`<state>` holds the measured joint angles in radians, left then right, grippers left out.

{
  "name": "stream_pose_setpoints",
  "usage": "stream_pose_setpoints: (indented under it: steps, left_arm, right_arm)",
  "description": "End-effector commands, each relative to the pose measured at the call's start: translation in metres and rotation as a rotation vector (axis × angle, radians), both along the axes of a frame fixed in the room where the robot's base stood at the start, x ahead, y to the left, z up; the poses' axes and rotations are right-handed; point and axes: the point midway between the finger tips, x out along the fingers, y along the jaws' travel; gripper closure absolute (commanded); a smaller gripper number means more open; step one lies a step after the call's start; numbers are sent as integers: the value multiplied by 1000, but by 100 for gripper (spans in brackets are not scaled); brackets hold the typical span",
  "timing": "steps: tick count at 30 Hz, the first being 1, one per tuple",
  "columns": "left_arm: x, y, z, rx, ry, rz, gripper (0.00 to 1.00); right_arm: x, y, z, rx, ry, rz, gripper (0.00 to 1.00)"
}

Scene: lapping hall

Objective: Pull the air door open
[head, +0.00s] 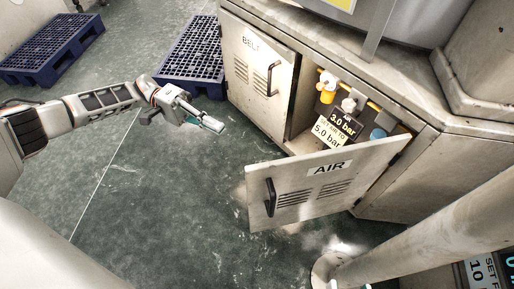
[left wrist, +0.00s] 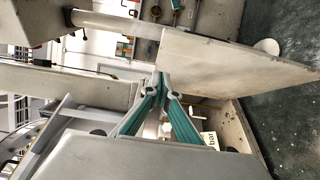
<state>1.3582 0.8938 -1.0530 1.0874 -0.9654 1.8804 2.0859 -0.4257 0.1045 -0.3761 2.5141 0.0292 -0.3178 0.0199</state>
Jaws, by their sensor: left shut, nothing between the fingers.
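The air door (head: 325,182), a grey panel lettered AIR with a black handle (head: 270,198) at its left side, stands swung out from the cabinet. Its hinge side is at the right, and the compartment behind it shows. My left gripper (head: 218,127) is shut and empty, to the left of the open door and apart from it. In the left wrist view the shut fingers (left wrist: 163,82) point toward the cabinet opening, with a grey door panel (left wrist: 225,72) beyond them. My right gripper is not in view.
The closed-looking BELT door (head: 258,80) is left of the compartment. Inside are yellow fittings (head: 327,82) and signs reading 3.0 bar and 5.0 bar (head: 327,131). Blue pallets (head: 193,62) lie behind my left arm. A pale round post (head: 425,240) stands at the lower right. Floor left of the door is clear.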

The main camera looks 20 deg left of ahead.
Motion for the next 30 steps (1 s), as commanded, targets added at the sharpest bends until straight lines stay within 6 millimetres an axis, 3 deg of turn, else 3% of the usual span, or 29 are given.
stream_pose_setpoints:
  steps: [7,20,30]
  left_arm:
    - [-2,-20,4,-1,19,-3,100]
    - [-12,-102,3,-1,17,-2,100]
    - [-40,-121,1,2,19,0,100]
  right_arm:
    - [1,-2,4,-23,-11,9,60]
    - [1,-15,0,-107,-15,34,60]
    - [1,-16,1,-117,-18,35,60]
